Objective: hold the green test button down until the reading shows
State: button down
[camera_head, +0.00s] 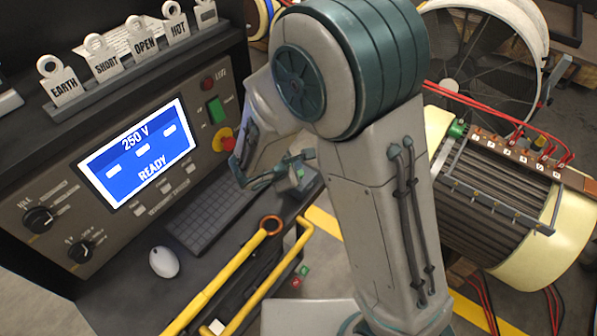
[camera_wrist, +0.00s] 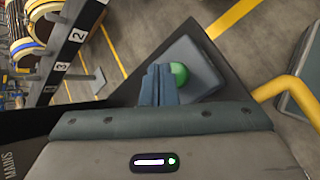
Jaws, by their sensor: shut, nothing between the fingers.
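The green domed button (camera_wrist: 179,73) sits on a small grey box (camera_wrist: 203,72) on the desk corner. In the wrist view my gripper (camera_wrist: 160,70) is shut and empty, its fingertips just beside the button and overlapping its left edge. I cannot tell whether they touch it; the button does not look covered from above. The blue screen (camera_head: 140,152) reads "250 V" and "READY", with dashes between.
The panel has a green switch (camera_head: 216,110) and a red-yellow stop knob (camera_head: 223,140). A keyboard (camera_head: 212,218), a mouse (camera_head: 163,262) and yellow-handled probes (camera_head: 235,262) are on the desk. A wound stator (camera_head: 495,205) with red leads stands right.

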jog(key=shift+f, duration=0.15)
jog(key=shift+f+b, duration=0.3)
jog(key=shift+b, duration=0.45)
jog(key=shift+f+b, duration=0.4)
jog(key=shift+b, duration=0.1)
dwell(0.4)
jog(key=shift+r, duration=0.15)
dwell(4.0)
jog(key=shift+r+p, duration=0.5)
jog(key=shift+r, duration=0.2)
jog(key=shift+r, duration=0.1)
jog(key=shift+r+p, duration=1.65)
jog(key=shift+r, duration=0.75)
